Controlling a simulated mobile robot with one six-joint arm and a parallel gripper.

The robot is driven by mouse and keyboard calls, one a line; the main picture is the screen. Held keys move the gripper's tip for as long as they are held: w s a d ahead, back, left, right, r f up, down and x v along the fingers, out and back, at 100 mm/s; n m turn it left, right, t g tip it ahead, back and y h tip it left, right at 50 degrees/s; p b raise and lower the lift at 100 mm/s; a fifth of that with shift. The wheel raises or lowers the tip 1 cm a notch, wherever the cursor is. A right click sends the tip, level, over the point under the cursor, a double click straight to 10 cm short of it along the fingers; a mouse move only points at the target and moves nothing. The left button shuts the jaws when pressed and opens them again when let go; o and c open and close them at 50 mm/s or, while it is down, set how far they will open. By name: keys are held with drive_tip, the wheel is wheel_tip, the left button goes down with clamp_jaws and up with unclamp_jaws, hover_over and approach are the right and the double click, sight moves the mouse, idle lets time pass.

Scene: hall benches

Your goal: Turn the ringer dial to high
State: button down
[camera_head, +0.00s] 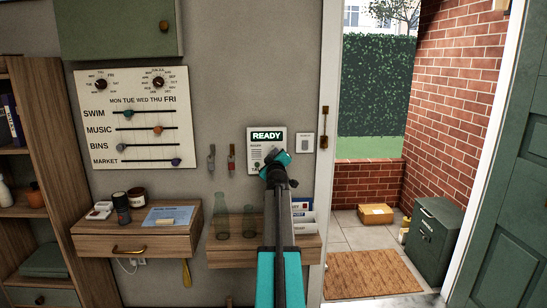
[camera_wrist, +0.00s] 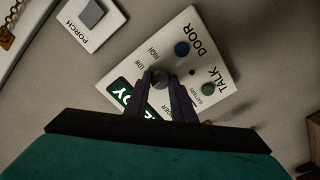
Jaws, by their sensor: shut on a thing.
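The white intercom panel (camera_head: 252,140) hangs on the grey wall left of the doorway, with a green READY screen. The wrist view shows the panel (camera_wrist: 217,68) tilted, with the ringer dial (camera_wrist: 160,73), a small grey round knob, beside the printed words LOW and HIGH. My gripper (camera_head: 276,160) is at the panel's lower right in the head view and hides part of it. In the wrist view my gripper (camera_wrist: 160,84) is shut on the dial, one finger on either side. The dial's pointer mark cannot be made out, so its setting is unclear.
A blue button (camera_wrist: 182,48) and a green button (camera_wrist: 208,88) sit close to the dial. The PORCH switch (camera_head: 305,142) is just right of the panel. Below stands a wooden shelf (camera_head: 228,256) with glass bottles (camera_head: 222,224) and letters.

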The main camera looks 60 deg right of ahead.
drive_tip(key=shift+m, duration=0.3)
drive_tip(key=m+p, duration=0.3)
drive_tip(key=m, duration=0.8)
drive_tip(key=m+p, duration=0.2)
drive_tip(key=m, duration=1)
drive_tip(key=shift+s+d+r+p, duration=0.1)
drive_tip(key=shift+s+d+p, duration=0.05)
drive_tip(key=shift+p, duration=0.25)
drive_tip(key=shift+m, duration=0.3)
drive_tip(key=c, duration=1.5)
unclamp_jaws()
drive_tip(key=shift+s, duration=0.1)
